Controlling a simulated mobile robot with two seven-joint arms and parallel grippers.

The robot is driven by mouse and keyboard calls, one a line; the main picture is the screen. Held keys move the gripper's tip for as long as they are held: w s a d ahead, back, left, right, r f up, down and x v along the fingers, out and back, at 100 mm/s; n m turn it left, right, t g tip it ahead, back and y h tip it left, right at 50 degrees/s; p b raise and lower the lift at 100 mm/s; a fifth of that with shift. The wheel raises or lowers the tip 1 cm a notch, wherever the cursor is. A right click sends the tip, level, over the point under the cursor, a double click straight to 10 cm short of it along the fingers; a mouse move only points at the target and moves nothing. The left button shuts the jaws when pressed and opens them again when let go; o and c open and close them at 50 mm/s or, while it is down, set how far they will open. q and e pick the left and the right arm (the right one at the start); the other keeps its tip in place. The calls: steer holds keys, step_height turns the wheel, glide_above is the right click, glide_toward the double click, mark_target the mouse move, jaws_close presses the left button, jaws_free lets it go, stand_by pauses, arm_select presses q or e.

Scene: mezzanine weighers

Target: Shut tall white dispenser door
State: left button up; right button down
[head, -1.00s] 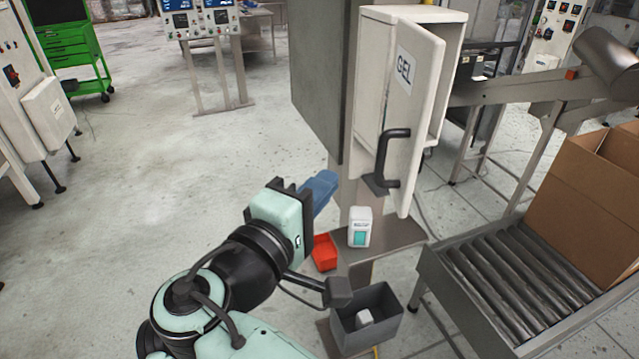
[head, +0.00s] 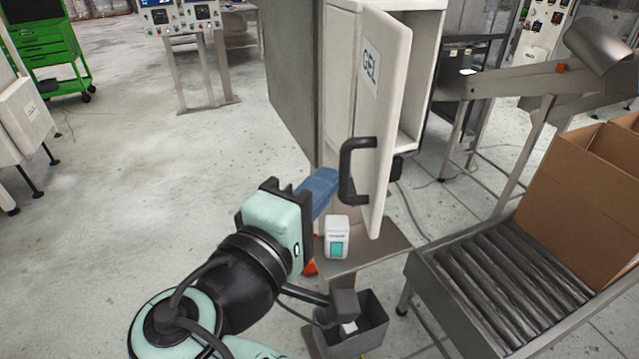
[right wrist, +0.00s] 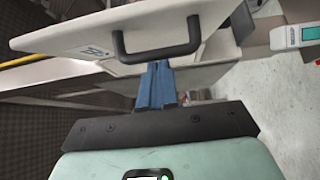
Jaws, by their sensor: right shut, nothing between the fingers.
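The tall white dispenser (head: 340,70) stands at upper centre in the head view. Its door (head: 383,125), labelled GEL, stands open, with part of the interior showing to its right. A black bar handle (head: 352,170) is on the door's face; the door (right wrist: 215,12) and handle (right wrist: 157,52) also show in the right wrist view. My right gripper (head: 325,180) is shut and empty, its blue fingers just left of the handle in the head view. In the right wrist view the fingertips (right wrist: 157,68) lie just below the handle bar; contact cannot be told. My left gripper is out of view.
Below the door, a small white bottle-like unit (head: 337,238) stands on a grey shelf (head: 375,246). A grey bin (head: 365,335) is below it. A roller conveyor (head: 500,285) with cardboard boxes (head: 575,195) occupies the right. Open floor lies left.

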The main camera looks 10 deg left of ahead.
steer(key=shift+d+n+y+b, duration=0.4)
steer(key=shift+d+y+b, duration=0.2)
steer(key=shift+d, duration=0.05)
steer(key=shift+s+d+t, duration=0.1)
steer(key=shift+t, duration=0.2)
